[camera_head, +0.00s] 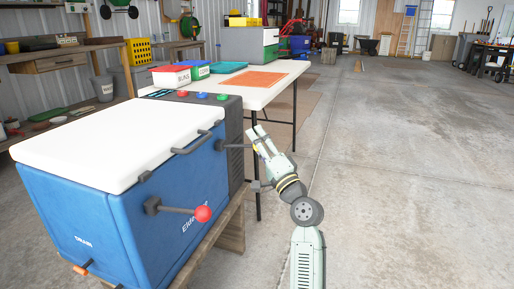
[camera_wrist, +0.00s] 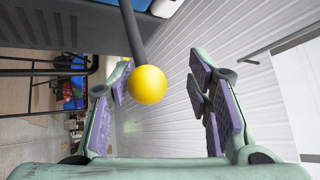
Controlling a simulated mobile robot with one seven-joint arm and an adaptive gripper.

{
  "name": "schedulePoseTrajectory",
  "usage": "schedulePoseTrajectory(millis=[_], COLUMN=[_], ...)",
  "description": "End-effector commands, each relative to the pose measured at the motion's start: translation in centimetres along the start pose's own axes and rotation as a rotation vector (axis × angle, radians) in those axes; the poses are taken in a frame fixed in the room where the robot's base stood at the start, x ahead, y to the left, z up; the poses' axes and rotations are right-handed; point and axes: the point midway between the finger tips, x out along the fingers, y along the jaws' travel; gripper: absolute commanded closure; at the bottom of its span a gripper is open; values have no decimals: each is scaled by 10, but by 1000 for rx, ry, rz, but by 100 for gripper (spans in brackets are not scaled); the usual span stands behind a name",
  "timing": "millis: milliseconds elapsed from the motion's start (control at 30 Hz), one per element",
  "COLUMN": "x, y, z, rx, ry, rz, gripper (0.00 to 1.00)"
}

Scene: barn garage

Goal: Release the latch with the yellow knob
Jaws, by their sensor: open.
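A blue cooler (camera_head: 150,215) with a white lid (camera_head: 110,150) stands at the left in the head view. A dark latch lever (camera_head: 234,146) sticks out from its far front end toward my gripper (camera_head: 258,138). The lever's knob is hidden or unclear there. In the wrist view the yellow knob (camera_wrist: 149,85) is plain, on the end of a dark rod (camera_wrist: 132,35). My gripper (camera_wrist: 164,92) is open, with its purple-padded fingers to either side of the knob. The knob appears nearer the left finger; I cannot tell whether they touch. A second latch lever with a red knob (camera_head: 203,214) is nearer on the cooler's front.
A white table (camera_head: 285,80) with an orange mat (camera_head: 252,80), a teal tray (camera_head: 228,67) and small boxes stands behind the cooler. Red, blue and green buttons (camera_head: 202,95) sit on the cooler's dark end panel. Concrete floor (camera_head: 400,170) at the right is clear.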

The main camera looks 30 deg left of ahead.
Motion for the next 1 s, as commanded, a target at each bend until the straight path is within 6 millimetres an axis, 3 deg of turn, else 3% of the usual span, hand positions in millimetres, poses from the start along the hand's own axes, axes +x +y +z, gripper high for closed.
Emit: schedulePoseTrajectory(millis=[200,400,1000], x=[19,31,36], y=[-42,-68,-74], z=[-11,-19,-21], rx=[-5,-3,0], ry=[-1,-1,-2], rz=[-6,-4,0], gripper=[54,54,54])
